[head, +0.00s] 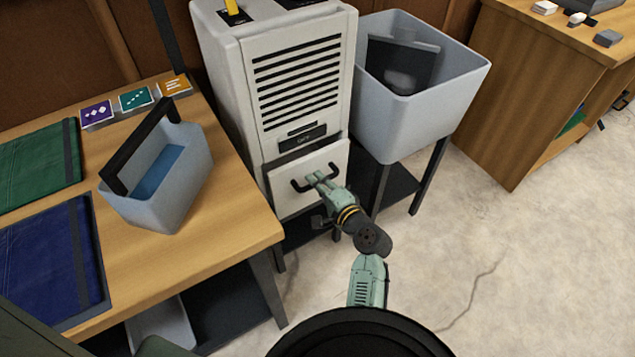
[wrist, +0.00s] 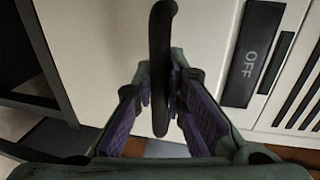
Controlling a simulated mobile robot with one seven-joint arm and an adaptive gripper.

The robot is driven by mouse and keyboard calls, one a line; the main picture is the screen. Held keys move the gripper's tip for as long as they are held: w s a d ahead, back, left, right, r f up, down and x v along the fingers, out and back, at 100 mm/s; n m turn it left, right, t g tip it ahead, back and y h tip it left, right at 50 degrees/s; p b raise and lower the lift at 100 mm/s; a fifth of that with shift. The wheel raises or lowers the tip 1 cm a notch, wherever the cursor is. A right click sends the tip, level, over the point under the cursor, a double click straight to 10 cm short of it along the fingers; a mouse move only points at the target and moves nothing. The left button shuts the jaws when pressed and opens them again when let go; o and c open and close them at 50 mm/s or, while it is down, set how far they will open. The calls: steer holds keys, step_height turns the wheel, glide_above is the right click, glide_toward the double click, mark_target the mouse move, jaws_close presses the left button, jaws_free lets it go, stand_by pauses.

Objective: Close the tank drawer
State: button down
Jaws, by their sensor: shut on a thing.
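The tank drawer (head: 283,190) is the pale lower front of a grey-white louvred machine (head: 297,75), with a dark bar handle (head: 297,185). In the wrist view the drawer front (wrist: 95,60) fills the left half. My gripper (head: 318,180) is at the right part of the handle. The wrist view shows its two purple-padded fingers (wrist: 165,95) on either side of the dark handle (wrist: 160,55), shut on it. In the head view the drawer front looks close to the machine's body; I cannot tell how large any gap is.
A wooden table (head: 235,215) with a grey handled caddy (head: 180,190) stands left. A grey bin (head: 425,115) on a dark stand is right of the machine. A panel reading OFF (wrist: 252,55) is above the drawer.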

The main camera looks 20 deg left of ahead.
steer(key=shift+w+a+r, duration=0.1)
steer(key=shift+w+a, duration=0.6)
steer(key=shift+a, duration=0.2)
steer(key=shift+w+a+r, duration=0.1)
steer(key=shift+w+a, duration=0.55)
steer(key=shift+a, duration=0.2)
steer(key=c, duration=1.7)
jaws_free()
steer(key=shift+a+f, duration=0.15)
steer(key=shift+o, duration=0.5)
glide_toward(310, 172)
steer(key=d, duration=0.1)
steer(key=shift+s, duration=0.5)
